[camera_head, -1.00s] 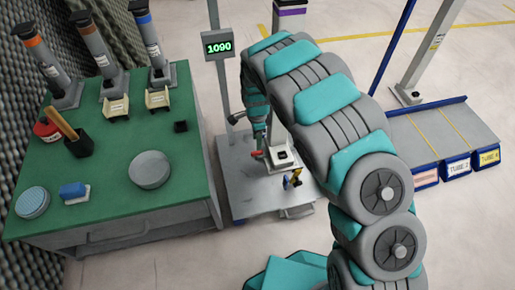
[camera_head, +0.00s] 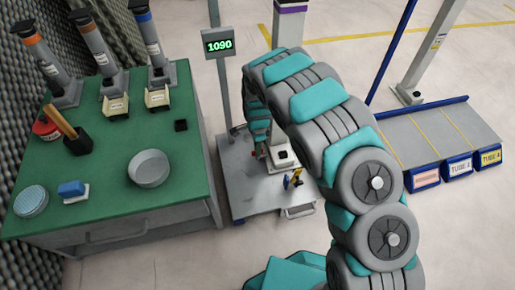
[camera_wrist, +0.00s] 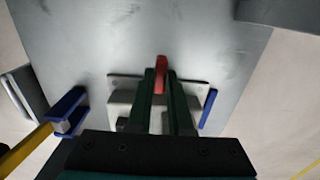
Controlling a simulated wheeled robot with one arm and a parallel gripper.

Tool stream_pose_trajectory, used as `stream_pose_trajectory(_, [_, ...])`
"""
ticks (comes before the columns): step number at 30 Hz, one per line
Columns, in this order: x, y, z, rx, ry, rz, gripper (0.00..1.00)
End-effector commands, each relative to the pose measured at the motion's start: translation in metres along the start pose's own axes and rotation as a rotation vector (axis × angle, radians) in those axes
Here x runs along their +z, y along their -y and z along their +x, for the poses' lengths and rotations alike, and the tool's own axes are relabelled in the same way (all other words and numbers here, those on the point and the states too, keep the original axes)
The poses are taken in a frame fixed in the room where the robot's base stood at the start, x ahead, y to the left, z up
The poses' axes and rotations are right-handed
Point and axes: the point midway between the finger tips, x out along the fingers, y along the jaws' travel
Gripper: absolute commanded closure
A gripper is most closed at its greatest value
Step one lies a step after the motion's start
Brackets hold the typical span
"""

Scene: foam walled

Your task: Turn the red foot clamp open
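The red foot clamp (camera_wrist: 161,72) shows in the wrist view as a narrow red lever above a pale base plate (camera_wrist: 122,96). My gripper (camera_wrist: 161,78) has its two dark fingers on either side of the red lever. The gap between them is about as wide as the lever, and they appear closed on it. In the head view my gripper (camera_head: 261,152) is low over the grey platform (camera_head: 238,190), beside a white block-like foot (camera_head: 283,157). The fingers hide part of the base plate, and my arm hides part of the platform.
A blue bracket (camera_wrist: 68,108) with a yellow bar is left of the fingers, and a blue strip (camera_wrist: 208,107) is close on their right. A display post (camera_head: 218,48) stands behind the platform. The green table (camera_head: 110,190) is at left, a ramp (camera_head: 440,130) at right.

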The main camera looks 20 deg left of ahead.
Motion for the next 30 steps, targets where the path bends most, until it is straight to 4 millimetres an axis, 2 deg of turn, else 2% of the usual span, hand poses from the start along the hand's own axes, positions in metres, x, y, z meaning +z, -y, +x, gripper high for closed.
stream_pose_trajectory(1, [0.0, 0.0, -0.0001, 0.0, 0.0, 0.0, 0.89])
stream_pose_trajectory(4, [0.0, -0.0001, -0.0001, 0.0, 0.0, 0.0, 1.0])
stream_pose_trajectory(21, [0.0001, -0.0005, -0.0005, 0.002, 0.0, -0.016, 1.0])
stream_pose_trajectory(30, [0.0002, -0.0005, -0.0018, 0.002, 0.0, -0.16, 1.0])
